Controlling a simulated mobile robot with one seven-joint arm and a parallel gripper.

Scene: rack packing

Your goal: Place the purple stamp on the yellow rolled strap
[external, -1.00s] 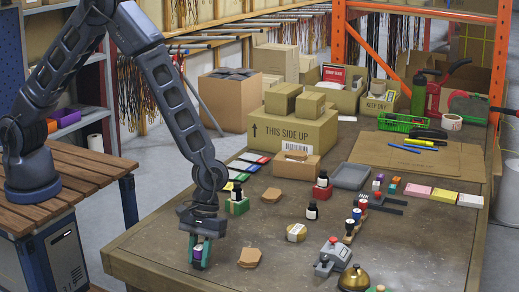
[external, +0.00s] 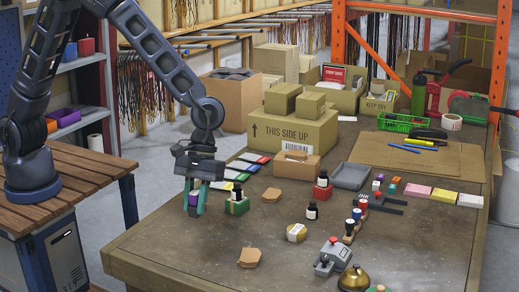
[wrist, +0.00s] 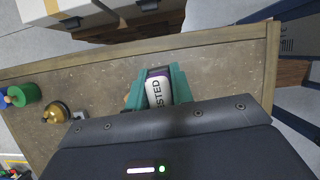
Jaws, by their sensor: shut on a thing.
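My gripper (external: 194,205) is shut on the purple stamp (external: 193,199) and holds it above the left part of the table. In the wrist view the stamp (wrist: 158,90) shows between the green fingers, with a purple body and a white label ending in "STED". A small yellowish roll with a white face (external: 296,232) lies on the table to the right of my gripper, apart from it. It looks like the yellow rolled strap, but it is too small to be certain.
A dark bottle on a green block (external: 237,202) stands close right of my gripper. The front left tabletop is clear.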

